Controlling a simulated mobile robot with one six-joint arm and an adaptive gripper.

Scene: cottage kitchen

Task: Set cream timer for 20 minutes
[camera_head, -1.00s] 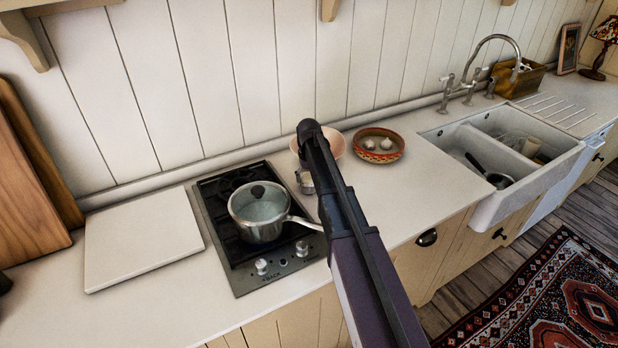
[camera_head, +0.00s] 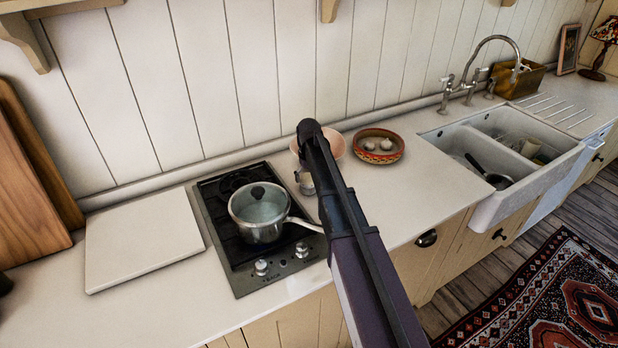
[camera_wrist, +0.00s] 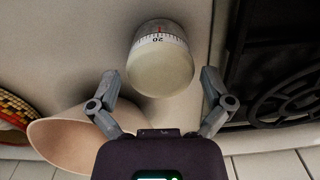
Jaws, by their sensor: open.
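The cream timer (camera_wrist: 162,68) stands on the worktop in the wrist view, with a white scale band around it. The number 20 appears upside down on the band, close to a red mark and a little left of it. My gripper (camera_wrist: 160,75) is open, one finger on each side of the timer's cream end. Gaps show between the fingertips and the timer. In the head view, a small part of the timer (camera_head: 304,184) shows left of my arm, which hides the rest.
A pink bowl (camera_wrist: 72,138) lies close to my left finger in the wrist view. The black hob (camera_head: 222,213) is left of my arm, with a lidded pot (camera_head: 258,212) whose handle points towards the arm. A patterned bowl (camera_head: 378,157) with garlic stands right.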

